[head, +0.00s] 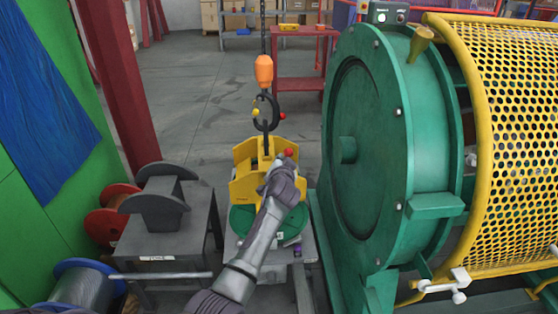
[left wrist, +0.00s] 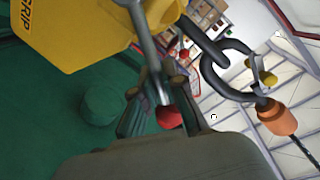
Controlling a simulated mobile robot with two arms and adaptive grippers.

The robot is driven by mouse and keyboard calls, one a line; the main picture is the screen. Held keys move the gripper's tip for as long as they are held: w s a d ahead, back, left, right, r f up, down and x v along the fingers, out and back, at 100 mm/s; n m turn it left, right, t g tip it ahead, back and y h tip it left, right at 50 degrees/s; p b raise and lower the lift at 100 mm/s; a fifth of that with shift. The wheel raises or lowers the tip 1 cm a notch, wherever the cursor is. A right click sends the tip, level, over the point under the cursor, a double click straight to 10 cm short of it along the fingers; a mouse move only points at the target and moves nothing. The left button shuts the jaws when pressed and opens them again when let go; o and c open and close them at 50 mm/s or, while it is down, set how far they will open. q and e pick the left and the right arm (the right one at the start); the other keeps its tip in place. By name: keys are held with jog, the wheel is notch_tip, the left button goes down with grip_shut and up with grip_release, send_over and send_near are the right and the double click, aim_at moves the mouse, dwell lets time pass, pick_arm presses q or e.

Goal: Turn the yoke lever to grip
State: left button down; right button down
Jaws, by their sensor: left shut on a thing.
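The yellow yoke (head: 244,188) hangs from a dark hook (head: 266,112) under an orange block (head: 264,70), low over a green reel (head: 240,222) on a stand. The yoke also fills the upper left of the left wrist view (left wrist: 75,35), where the word GRIP shows on its side. Its grey lever (left wrist: 146,45) ends in a red knob (left wrist: 168,117). My left gripper (left wrist: 150,100) is shut on the lever near the knob. In the head view my left gripper (head: 283,172) partly hides the lever; the red knob (head: 288,152) shows above it. My right gripper is not in view.
The large green strander drum (head: 370,150) and its yellow mesh guard (head: 520,130) stand close on the right. Open floor lies beyond.

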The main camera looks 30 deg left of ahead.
pick_arm(q)
jog(key=shift+d, duration=0.1)
dwell(0.4)
jog(key=c, duration=1.2)
grip_release()
jog(key=shift+w+d, duration=0.1)
jog(key=shift+w, duration=0.05)
jog(key=v, duration=1.2)
